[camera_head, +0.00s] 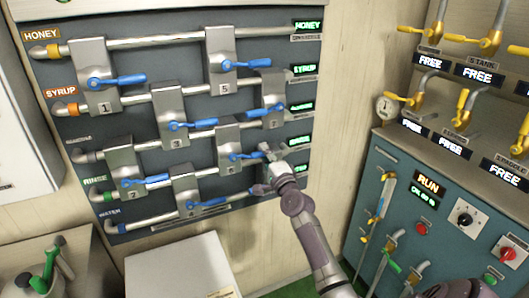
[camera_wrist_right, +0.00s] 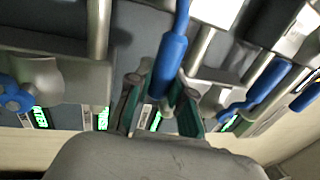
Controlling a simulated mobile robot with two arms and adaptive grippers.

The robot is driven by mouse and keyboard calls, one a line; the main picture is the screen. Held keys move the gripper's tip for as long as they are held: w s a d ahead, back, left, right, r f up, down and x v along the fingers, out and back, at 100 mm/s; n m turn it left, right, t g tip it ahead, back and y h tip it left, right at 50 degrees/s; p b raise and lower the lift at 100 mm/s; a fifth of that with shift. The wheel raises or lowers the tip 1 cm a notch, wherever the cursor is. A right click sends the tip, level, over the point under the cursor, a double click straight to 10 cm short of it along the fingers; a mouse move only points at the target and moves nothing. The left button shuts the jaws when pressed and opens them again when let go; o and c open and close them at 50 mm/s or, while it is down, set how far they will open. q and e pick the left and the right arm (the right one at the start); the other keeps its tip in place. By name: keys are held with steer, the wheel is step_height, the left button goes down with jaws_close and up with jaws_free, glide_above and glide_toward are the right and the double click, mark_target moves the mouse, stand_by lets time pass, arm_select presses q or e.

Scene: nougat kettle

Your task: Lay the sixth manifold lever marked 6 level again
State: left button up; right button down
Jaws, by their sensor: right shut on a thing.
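The sixth manifold lever (camera_head: 245,156) is a blue handle on a grey valve body (camera_head: 229,166) that appears marked 6, low on the right half of the dark panel. It points right and looks close to level. My right gripper (camera_head: 270,154) is at its right end and is shut on it. In the right wrist view the blue handle (camera_wrist_right: 168,66) runs between the two fingers of my right gripper (camera_wrist_right: 158,100). The handle's tip is partly hidden by the gripper. My left gripper is out of view.
Other blue levers sit close by: one above right (camera_head: 265,111) and one below (camera_head: 208,202). Green-lit labels, including HONEY (camera_head: 308,25), line the panel's right edge. A teal cabinet (camera_head: 385,158) with yellow-handled valves stands right. A white box (camera_head: 180,266) stands below.

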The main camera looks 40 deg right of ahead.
steer(key=shift+f, duration=0.1)
stand_by(0.3)
steer(key=c, duration=1)
jaws_free()
steer(key=shift+c, duration=0.2)
steer(key=v, duration=1.2)
steer(key=shift+f, duration=0.1)
